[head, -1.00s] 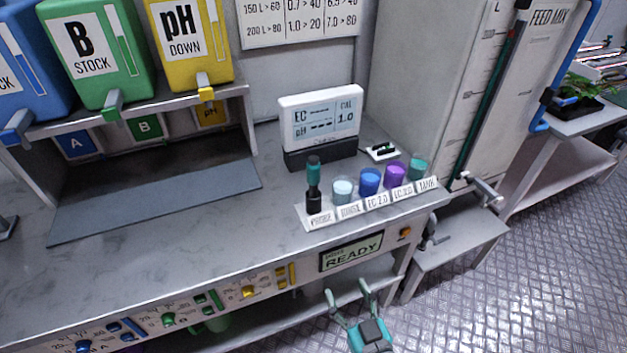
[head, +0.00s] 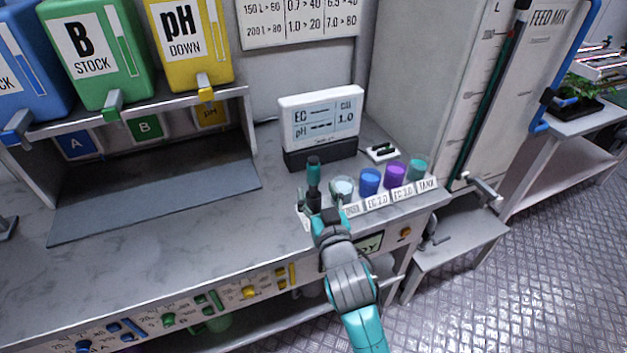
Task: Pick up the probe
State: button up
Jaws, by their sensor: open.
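The probe (head: 314,173) stands upright at the left end of a white labelled rack on the grey bench. One finger shows left of the probe and the other lies in front of the pale cup. I cannot tell whether either finger touches the probe. My gripper and wrist hide the probe's base and its label.
Right of the probe stand a pale cup (head: 343,187), a blue cup (head: 370,181), a purple cup (head: 395,175) and a teal cup (head: 417,169). The meter display (head: 321,118) stands behind. The bench (head: 200,240) is clear to the left.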

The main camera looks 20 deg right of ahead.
aim_at(315, 177)
jog(key=shift+w+d, duration=0.25)
jog(key=shift+w, duration=0.95)
jog(key=shift+w+d, duration=0.2)
jog(key=shift+w, duration=1.05)
jog(key=shift+w+d, duration=0.25)
jog(key=shift+w, duration=0.95)
grip_shut()
